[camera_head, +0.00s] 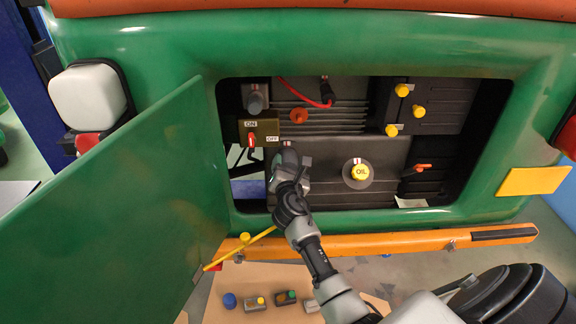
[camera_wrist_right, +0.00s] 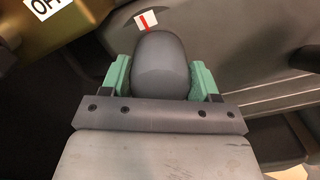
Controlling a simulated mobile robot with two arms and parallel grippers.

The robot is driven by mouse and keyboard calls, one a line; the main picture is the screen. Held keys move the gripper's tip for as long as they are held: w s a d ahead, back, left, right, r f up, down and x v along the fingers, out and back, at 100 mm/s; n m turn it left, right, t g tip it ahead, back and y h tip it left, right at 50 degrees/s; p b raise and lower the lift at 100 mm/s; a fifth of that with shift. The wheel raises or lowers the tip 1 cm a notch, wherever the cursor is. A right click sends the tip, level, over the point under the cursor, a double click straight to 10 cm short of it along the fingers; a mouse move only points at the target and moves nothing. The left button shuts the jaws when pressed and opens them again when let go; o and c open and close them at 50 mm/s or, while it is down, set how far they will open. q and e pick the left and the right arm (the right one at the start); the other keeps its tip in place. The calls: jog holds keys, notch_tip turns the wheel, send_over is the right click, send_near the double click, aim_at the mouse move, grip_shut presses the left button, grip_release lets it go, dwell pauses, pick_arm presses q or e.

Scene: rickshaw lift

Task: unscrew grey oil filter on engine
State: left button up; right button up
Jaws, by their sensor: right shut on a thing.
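The grey oil filter (camera_wrist_right: 160,66) is a dark grey rounded cylinder on the engine, with a red and white mark beside its far end. My right gripper (camera_wrist_right: 162,80) has its green finger pads on both sides of the filter and is shut on it. In the head view my right gripper (camera_head: 288,170) reaches into the lower left of the engine opening, just below the ON/OFF switch box. There the gripper mostly hides the filter. My left gripper is not in view.
The engine bay has a switch box (camera_head: 259,132), a yellow OIL cap (camera_head: 360,173) and several yellow caps. A green door (camera_head: 125,200) stands open at the left. A yellow dipstick-like rod (camera_head: 240,248) lies near an orange bumper (camera_head: 400,243).

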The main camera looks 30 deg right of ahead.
jog(key=n+p, duration=0.1)
jog(key=n, duration=0.1)
jog(key=shift+r+n+p, duration=0.15)
jog(key=shift+n+p, duration=0.15)
jog(key=shift+p, duration=0.05)
jog(key=shift+n, duration=0.4)
jog(key=shift+n+p, duration=0.7)
jog(key=shift+p, duration=0.1)
jog(key=shift+n+p, duration=0.9)
jog(key=shift+n, duration=0.4)
